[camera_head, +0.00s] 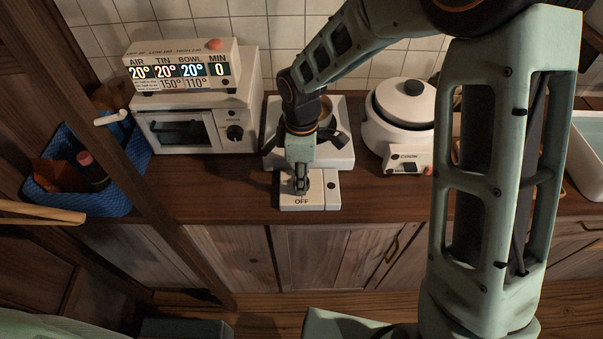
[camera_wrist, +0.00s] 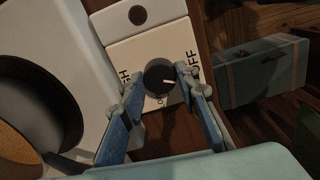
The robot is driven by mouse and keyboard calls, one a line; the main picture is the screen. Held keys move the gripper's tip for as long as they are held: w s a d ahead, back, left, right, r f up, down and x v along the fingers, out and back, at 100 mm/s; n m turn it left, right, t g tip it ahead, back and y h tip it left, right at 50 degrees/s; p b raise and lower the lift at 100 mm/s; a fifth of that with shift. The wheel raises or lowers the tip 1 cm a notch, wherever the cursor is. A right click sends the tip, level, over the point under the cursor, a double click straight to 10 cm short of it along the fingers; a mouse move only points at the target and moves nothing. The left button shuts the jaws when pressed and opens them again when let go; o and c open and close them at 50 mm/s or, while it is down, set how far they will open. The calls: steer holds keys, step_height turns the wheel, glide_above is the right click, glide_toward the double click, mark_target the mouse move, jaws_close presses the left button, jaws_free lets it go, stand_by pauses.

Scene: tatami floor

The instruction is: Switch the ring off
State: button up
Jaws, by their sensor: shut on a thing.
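The ring is a white hotplate (camera_head: 342,158) on the counter, with a dark pan on it partly hidden by my arm. Its front control panel (camera_head: 318,203) reads OFF at the front edge. In the wrist view the panel (camera_wrist: 140,50) carries a dark round knob (camera_wrist: 160,78) with a short white mark on its right part, facing the OFF lettering side. HIGH is on the left side, and another label is partly hidden below. My gripper (camera_head: 300,188) points down at the panel. In the wrist view its fingers (camera_wrist: 158,76) are shut on the knob, one on each side.
A white toaster oven (camera_head: 190,130) with a display box (camera_head: 185,72) on top stands left. A white rice cooker (camera_head: 400,125) stands close on the right. Dark counter lies bare left of the panel.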

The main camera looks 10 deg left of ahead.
steer(key=n+p, duration=0.2)
steer(key=n, duration=0.3)
steer(key=shift+n, duration=0.3)
stand_by(0.4)
steer(key=o, duration=1.2)
steer(key=shift+c, duration=0.2)
steer(key=shift+r, duration=0.1)
step_height(320, 180, up, 12)
